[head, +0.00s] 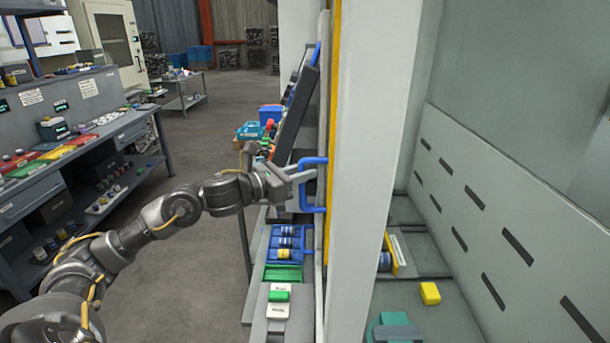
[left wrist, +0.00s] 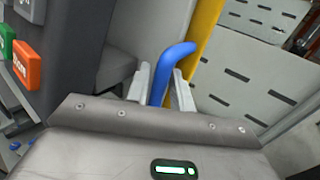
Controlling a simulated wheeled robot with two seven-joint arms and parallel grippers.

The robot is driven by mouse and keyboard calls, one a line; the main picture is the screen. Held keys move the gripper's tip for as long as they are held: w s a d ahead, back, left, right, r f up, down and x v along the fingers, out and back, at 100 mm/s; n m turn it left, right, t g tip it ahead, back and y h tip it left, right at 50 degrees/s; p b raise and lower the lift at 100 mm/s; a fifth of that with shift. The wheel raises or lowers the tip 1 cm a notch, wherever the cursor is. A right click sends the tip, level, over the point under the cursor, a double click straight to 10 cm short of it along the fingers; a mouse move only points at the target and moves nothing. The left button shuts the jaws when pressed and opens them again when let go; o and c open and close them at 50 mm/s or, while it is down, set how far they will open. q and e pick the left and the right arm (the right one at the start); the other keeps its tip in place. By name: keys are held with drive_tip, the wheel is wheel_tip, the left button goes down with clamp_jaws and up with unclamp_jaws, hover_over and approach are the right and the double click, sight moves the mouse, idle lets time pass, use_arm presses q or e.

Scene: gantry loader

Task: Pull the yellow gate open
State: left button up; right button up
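The yellow gate shows edge-on as a tall yellow strip (head: 334,110) beside a pale upright post in the head view. It also shows as a yellow band (left wrist: 205,35) in the left wrist view. A blue handle (head: 316,210) sticks out from its left side. My left gripper (head: 303,172) is at the handle's upper part. In the left wrist view the blue handle (left wrist: 162,73) runs between my left gripper's two fingers (left wrist: 162,88), which stand apart with small gaps beside it. Contact is hard to tell. My right gripper is out of view.
A dark tilted panel (head: 296,115) stands just behind my left gripper. Below it is a ledge with a blue rack (head: 285,243) of small cylinders. A yellow block (head: 430,293) lies inside the bay at right. A workbench (head: 85,155) is at left; open floor lies between.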

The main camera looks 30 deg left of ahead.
use_arm(q)
drive_tip(key=shift+o, duration=0.6)
drive_tip(key=shift+s, duration=0.15)
drive_tip(key=b+v, duration=0.9)
drive_tip(key=v, duration=0.1)
drive_tip(key=shift+s+a, duration=0.2)
idle(0.4)
